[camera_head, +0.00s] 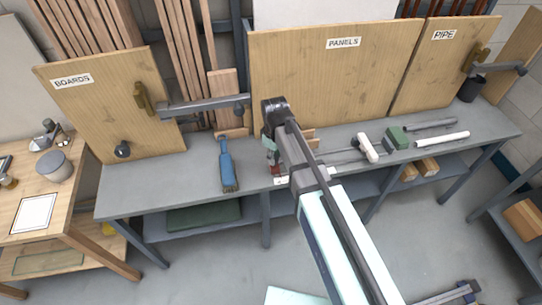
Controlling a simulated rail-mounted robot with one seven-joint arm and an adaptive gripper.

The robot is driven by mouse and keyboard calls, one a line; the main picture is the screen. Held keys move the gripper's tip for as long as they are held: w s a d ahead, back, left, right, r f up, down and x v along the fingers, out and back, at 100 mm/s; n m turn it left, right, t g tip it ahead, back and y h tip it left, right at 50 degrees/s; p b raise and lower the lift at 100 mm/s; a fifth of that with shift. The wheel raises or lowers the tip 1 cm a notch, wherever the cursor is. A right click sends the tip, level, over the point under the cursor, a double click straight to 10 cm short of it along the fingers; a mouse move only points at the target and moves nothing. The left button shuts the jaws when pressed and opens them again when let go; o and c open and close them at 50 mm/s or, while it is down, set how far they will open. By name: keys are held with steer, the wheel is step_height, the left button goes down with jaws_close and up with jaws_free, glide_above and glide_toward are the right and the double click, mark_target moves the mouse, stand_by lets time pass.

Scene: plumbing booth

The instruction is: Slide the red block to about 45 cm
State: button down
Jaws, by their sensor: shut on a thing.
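The red block (276,169) is a small dark red piece on the grey workbench, near the bench's front edge and left of its middle. My arm hides much of it. My gripper (271,156) points down at the block and is shut on it; the fingertips are small and partly hidden. A small pale strip (280,182) with dark marks lies just in front of the block. I cannot read any scale figures.
A blue-handled brush (227,165) lies to the left on the workbench (185,180). To the right are a white cylinder (367,147), a green block (397,137) and a white pipe (442,139). Wooden panels (335,75) stand behind. A hinged grey arm (205,105) juts out at left.

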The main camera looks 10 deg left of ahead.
steer(key=shift+s+a, duration=0.1)
steer(key=shift+a, duration=0.05)
steer(key=c, duration=0.8)
jaws_free()
steer(key=shift+a, duration=0.15)
steer(key=shift+o, duration=0.2)
steer(key=shift+r, duration=0.2)
step_height(320, 180, up, 12)
steer(key=shift+f, duration=0.25)
